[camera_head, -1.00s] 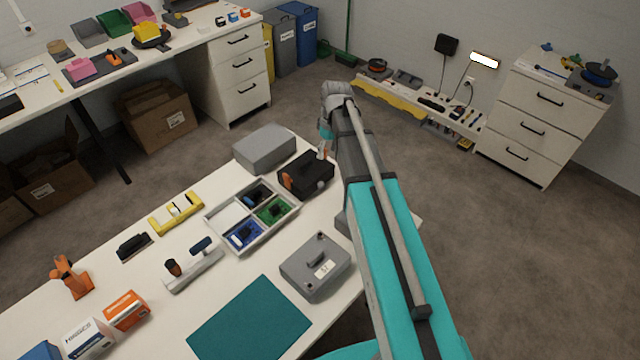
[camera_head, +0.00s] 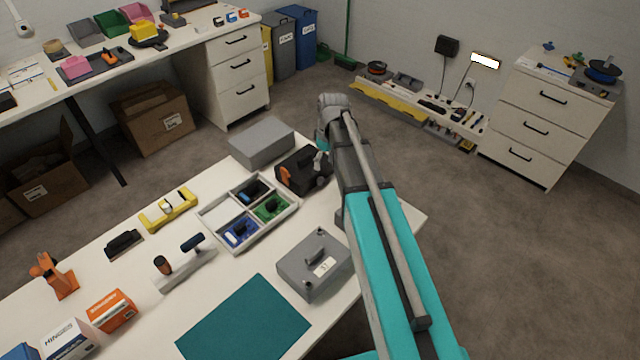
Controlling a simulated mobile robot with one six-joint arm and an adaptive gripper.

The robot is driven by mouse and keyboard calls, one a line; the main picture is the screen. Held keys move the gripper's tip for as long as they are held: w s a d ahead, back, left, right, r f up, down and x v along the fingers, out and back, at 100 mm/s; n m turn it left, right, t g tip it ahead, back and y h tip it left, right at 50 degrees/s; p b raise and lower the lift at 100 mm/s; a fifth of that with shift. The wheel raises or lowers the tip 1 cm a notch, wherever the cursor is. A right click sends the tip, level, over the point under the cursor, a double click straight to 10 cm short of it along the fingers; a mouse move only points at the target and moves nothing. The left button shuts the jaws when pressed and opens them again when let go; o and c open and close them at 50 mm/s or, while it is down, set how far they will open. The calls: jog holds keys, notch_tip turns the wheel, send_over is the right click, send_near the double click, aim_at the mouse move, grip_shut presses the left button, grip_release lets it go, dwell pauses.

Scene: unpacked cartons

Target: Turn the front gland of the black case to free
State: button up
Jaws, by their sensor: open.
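The black case (camera_head: 294,173) sits near the far right edge of the white workbench, with an orange part on its left end. The right end of the case, where my wrist comes down, is crowded and partly covered, so I cannot make out the front gland or which way it is turned. My gripper (camera_head: 323,168) is a small dark shape below the teal wrist, close beside the right end of the case. It is open. I cannot tell whether its fingers touch the case or stand around the gland.
A grey box (camera_head: 262,142) stands behind the case. A teal mat (camera_head: 244,318) covers the near bench. The bench edge runs under my arm.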

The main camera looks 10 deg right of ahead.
aim_at(322, 179)
jog(key=shift+s+a+f+b, duration=0.1)
jog(key=shift+a+f+b, duration=0.05)
jog(key=shift+f+b, duration=0.95)
jog(key=shift+s+a+f+b, duration=0.1)
jog(key=shift+a+f+b, duration=0.05)
jog(key=shift+f+b, duration=0.9)
jog(key=shift+s+a+f+b, duration=0.1)
jog(key=shift+a+f+b, duration=0.05)
jog(key=shift+f+b, duration=0.95)
jog(key=shift+f, duration=0.15)
grip_shut()
